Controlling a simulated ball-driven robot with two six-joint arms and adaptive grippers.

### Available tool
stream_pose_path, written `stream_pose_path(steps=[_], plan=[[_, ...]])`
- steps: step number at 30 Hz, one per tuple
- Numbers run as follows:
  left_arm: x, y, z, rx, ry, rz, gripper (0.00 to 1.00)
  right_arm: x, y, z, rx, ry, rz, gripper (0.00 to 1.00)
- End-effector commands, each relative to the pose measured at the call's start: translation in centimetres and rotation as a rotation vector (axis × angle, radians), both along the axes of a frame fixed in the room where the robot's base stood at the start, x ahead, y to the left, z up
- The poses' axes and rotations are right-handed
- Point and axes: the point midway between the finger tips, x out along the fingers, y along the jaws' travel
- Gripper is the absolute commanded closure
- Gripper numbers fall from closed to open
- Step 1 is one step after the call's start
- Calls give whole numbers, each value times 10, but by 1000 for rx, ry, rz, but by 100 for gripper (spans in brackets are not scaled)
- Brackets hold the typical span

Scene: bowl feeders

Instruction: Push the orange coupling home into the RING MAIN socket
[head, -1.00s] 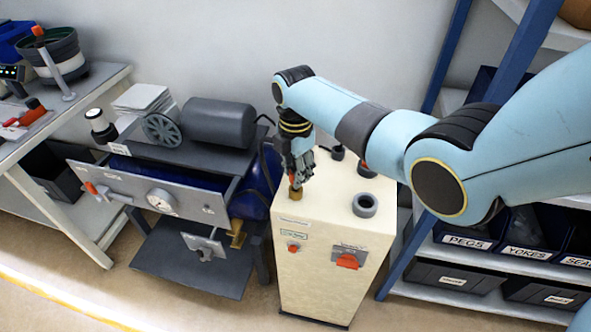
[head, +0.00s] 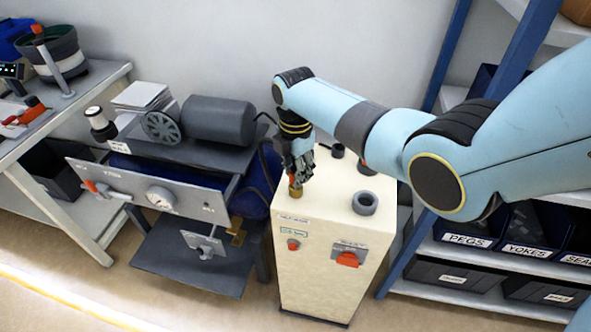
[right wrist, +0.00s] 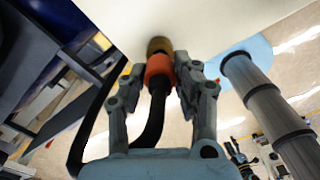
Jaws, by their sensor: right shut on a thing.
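The orange coupling (right wrist: 158,70) is between the fingers of my right gripper (right wrist: 160,74), which is shut on it. A black hose (right wrist: 154,118) runs back from the coupling. The brass socket (right wrist: 159,45) is straight in front of the coupling, and the two appear to meet; I cannot tell how deep the coupling sits. In the head view my right gripper (head: 299,170) points down over the brass socket (head: 295,190) at the left edge of the cream cabinet top. My left gripper is not in view.
The cream cabinet (head: 322,250) has a grey ring (head: 365,203) on top and a red switch (head: 347,259) in front. A compressor bench (head: 190,150) stands close on its left. Shelving with labelled bins (head: 467,240) stands on its right.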

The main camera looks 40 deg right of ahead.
Motion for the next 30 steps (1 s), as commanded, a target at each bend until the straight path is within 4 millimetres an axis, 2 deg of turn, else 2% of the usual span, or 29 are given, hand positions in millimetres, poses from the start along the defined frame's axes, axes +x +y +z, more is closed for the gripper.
stream_pose_path(steps=[30], plan=[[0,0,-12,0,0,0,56,-1,0,-17,1,2,0,100]])
